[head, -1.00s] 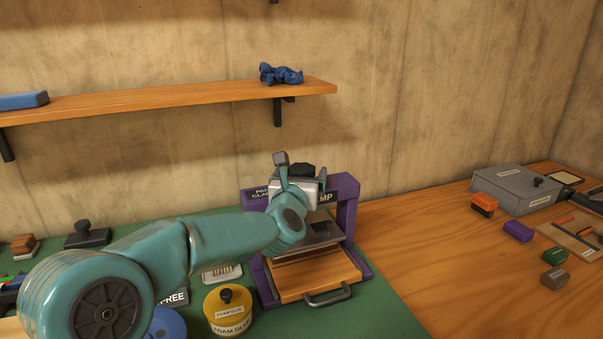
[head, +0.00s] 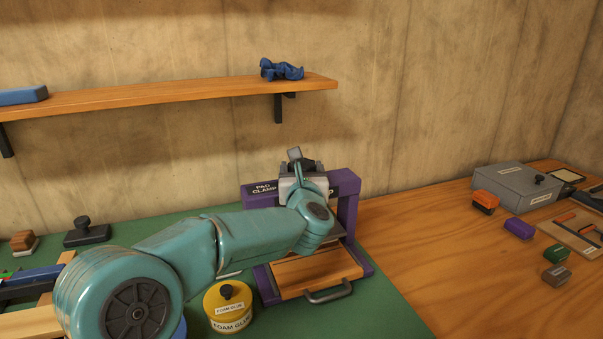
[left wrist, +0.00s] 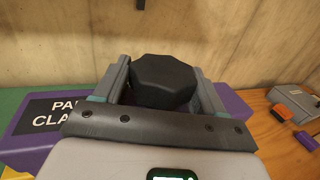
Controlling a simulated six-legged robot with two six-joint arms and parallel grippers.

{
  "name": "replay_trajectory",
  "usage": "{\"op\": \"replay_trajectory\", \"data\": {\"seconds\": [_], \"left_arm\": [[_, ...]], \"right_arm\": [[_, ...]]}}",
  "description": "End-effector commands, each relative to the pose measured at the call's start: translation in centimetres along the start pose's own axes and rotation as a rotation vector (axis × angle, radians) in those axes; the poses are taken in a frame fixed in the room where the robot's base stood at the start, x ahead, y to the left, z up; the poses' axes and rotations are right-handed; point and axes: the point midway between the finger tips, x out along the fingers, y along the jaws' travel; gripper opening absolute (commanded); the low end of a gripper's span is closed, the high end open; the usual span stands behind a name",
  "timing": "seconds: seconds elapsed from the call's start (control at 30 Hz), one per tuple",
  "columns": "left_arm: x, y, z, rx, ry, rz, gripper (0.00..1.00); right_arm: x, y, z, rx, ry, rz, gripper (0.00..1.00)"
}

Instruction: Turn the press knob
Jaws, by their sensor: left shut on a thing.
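The press is a purple frame labelled as a pad clamp (head: 349,205), with a wooden drawer-like base (head: 315,273) and a grey handle at its front. Its black knob (left wrist: 163,82) sits on top, faceted, and shows between my fingers in the left wrist view. My left gripper (left wrist: 165,88) is shut on the knob, one finger on each side. In the head view my left gripper (head: 304,168) is above the press top, and its arm hides part of the frame and most of the knob. My right gripper is in neither view.
A yellow foam glue tin (head: 228,308) stands left of the press on the green mat (head: 385,305). A shelf (head: 170,98) with a blue cloth (head: 281,69) hangs behind. A grey box (head: 513,188) and small blocks lie right. Wood between them and the press is clear.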

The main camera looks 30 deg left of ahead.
Motion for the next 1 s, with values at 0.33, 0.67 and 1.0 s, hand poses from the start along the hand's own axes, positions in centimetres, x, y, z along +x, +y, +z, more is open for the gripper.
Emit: {"op": "replay_trajectory", "data": {"seconds": [0.33,0.67,1.0], "left_arm": [[0.0,-0.4,-0.1,0.002,0.001,0.320,0.40],[0.0,-0.4,0.4,0.002,0.001,0.620,0.40],[0.0,-0.2,0.4,0.002,0.000,0.814,0.40]], "right_arm": [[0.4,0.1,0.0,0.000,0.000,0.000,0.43],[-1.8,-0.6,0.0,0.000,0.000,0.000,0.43],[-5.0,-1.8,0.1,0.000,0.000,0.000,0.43]]}}
